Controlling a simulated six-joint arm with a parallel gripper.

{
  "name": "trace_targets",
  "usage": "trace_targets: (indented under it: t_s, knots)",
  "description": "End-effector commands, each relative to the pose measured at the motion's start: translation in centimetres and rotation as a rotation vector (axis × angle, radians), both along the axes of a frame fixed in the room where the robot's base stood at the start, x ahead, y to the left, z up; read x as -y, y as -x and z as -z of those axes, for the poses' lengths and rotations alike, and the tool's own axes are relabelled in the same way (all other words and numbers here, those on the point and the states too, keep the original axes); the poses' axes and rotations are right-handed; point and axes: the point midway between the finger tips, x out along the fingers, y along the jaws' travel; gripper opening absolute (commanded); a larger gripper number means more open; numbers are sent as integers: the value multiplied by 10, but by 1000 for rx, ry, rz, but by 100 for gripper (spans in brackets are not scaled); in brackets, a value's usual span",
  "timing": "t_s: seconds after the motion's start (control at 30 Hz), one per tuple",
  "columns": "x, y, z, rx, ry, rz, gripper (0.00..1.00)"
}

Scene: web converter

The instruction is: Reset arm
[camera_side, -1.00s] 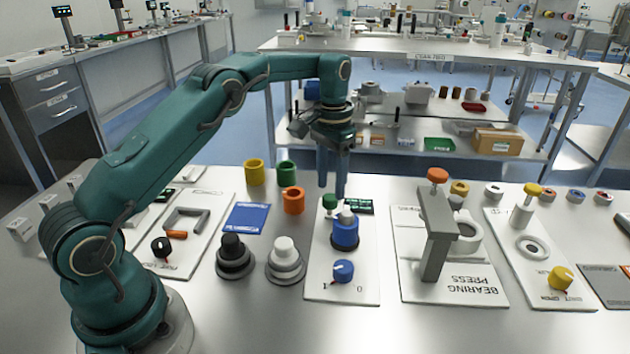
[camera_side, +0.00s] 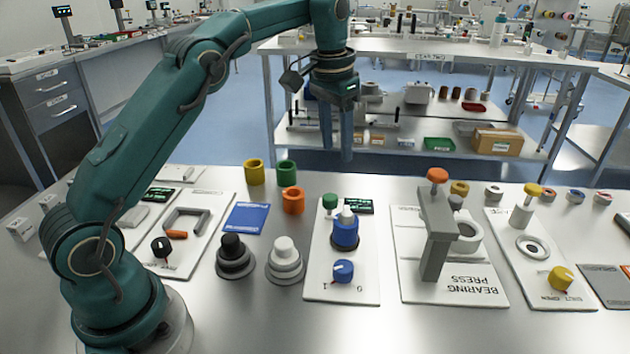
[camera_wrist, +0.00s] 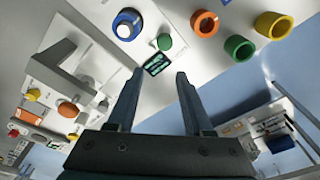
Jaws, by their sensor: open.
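My gripper (camera_side: 337,142) is open and empty, pointing down, high above the far side of the steel table (camera_side: 400,335). In the wrist view its two fingers (camera_wrist: 156,100) are spread with nothing between them. Below it in the side view is a white board (camera_side: 322,285) with a blue round part (camera_side: 345,233) topped by a light cap, a blue knob (camera_side: 343,271), a green button (camera_side: 330,202) and a small dark display (camera_side: 359,206). The gripper touches none of these.
Yellow (camera_side: 254,172), green (camera_side: 287,173) and orange (camera_side: 293,200) rings stand left of the board. Black-topped (camera_side: 233,256) and white-topped (camera_side: 285,261) stepped parts stand in front. The tall grey bearing press (camera_side: 437,235) rises to the right. The table's front is clear.

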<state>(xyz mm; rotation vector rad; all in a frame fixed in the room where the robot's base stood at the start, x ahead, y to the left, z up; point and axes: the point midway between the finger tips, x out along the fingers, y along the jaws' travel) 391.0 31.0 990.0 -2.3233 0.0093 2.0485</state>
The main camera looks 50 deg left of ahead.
Motion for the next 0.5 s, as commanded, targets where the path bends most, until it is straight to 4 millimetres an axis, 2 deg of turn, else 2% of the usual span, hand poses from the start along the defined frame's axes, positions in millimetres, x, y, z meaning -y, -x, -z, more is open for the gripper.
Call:
trace_targets:
  t_s: [0.03, 0.2, 0.33, 0.5]
  knots:
    - [6, 7, -19, 30, -5, 11, 51]
    - [23, 36, -60, 105, -14, 31, 51]
    - [35, 63, -81, 160, -17, 41, 51]
    - [48, 103, -95, 226, -16, 48, 51]
